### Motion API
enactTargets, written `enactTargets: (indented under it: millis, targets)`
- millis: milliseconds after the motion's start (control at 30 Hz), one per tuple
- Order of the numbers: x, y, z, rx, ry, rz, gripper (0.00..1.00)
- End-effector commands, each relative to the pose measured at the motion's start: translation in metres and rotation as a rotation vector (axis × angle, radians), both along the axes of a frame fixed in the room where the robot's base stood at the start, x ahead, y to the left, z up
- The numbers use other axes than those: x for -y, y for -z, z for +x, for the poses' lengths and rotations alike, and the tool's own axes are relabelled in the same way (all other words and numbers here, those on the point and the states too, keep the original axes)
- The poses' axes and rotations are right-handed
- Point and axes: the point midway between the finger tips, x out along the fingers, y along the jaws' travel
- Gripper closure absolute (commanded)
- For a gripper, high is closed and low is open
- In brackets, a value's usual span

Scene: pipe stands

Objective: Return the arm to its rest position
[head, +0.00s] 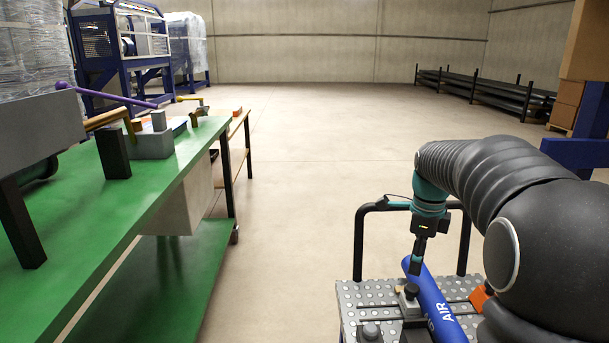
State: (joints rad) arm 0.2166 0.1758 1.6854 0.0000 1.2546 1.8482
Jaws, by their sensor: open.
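My arm (480,165) reaches in from the right and bends down over a perforated metal cart top. My gripper (417,262) points down at the end of the arm, just above or beside the far end of a blue pipe (433,303) marked "AIR". The pipe lies slanted on the cart top (353,297). The gripper's fingers are small and dark here. I cannot tell whether they touch the pipe.
A green workbench (150,190) with grey blocks and pipes stands on the left. A black rail (358,240) rises at the cart's far edge. An orange block (480,297) sits right of the pipe. Open floor (310,150) lies beyond; dark racks (485,90) stand far right.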

Motion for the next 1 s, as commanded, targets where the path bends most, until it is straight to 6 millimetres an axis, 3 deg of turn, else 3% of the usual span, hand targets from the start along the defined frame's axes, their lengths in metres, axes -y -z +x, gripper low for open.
enactTargets:
  millis: [233,467,800,1000]
  targets:
    - [-0.003,0.028,-0.015,-0.003,-0.509,-0.013,0.38]
    - [-0.019,0.033,-0.052,0.032,-0.998,-0.055,0.38]
    - [-0.057,0.025,-0.137,0.104,-1.681,-0.209,0.38]
    - [-0.077,0.024,-0.187,0.146,-1.923,-0.324,0.38]
